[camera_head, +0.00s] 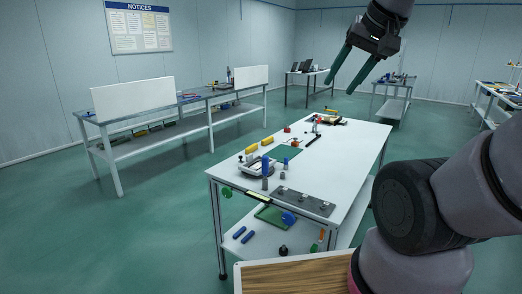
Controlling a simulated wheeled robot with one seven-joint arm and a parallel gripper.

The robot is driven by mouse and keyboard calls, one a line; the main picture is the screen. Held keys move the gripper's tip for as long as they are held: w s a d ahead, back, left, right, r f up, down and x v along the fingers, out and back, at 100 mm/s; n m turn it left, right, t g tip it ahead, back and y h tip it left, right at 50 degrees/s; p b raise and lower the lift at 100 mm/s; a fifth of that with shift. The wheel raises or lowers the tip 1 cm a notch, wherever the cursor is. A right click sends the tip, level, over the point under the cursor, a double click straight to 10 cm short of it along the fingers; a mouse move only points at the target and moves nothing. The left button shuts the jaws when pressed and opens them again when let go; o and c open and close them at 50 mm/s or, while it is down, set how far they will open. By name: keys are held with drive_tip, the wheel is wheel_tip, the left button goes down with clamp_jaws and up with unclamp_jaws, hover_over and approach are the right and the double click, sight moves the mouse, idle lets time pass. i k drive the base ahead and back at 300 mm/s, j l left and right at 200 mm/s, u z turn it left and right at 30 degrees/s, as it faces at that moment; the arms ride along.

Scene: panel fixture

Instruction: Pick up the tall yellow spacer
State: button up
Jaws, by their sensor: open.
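Two small yellow pieces lie on the white worktable (345,165): a left one (251,149) and a right one (267,141), near the table's left edge. They are too small to tell which is the tall spacer. My gripper (340,88) is at the upper right, pointing down and left. Its two dark green fingers are apart, with nothing between them. It appears high above the far part of the table, well apart from the yellow pieces.
Small red and black parts lie farther back. The table's right side is clear.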

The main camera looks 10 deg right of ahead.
sight(253, 147)
drive_tip(key=i+j+z, duration=0.1)
drive_tip(key=z, duration=0.4)
drive_tip(key=j+z, duration=0.25)
drive_tip(key=z, duration=0.25)
drive_tip(key=i+j+z, duration=0.1)
drive_tip(key=j+z, duration=0.3)
drive_tip(key=j, duration=0.55)
drive_tip(key=j+z, duration=0.4)
drive_tip(key=j, duration=1.15)
drive_tip(key=k+j, duration=0.15)
drive_tip(key=j, duration=0.45)
drive_tip(key=j+z, duration=0.1)
drive_tip(key=j, duration=0.5)
drive_tip(key=k+j, duration=0.15)
drive_tip(key=j, duration=1.05)
drive_tip(key=k+j+z, duration=0.1)
drive_tip(key=j, duration=0.45)
drive_tip(key=k, duration=0.05)
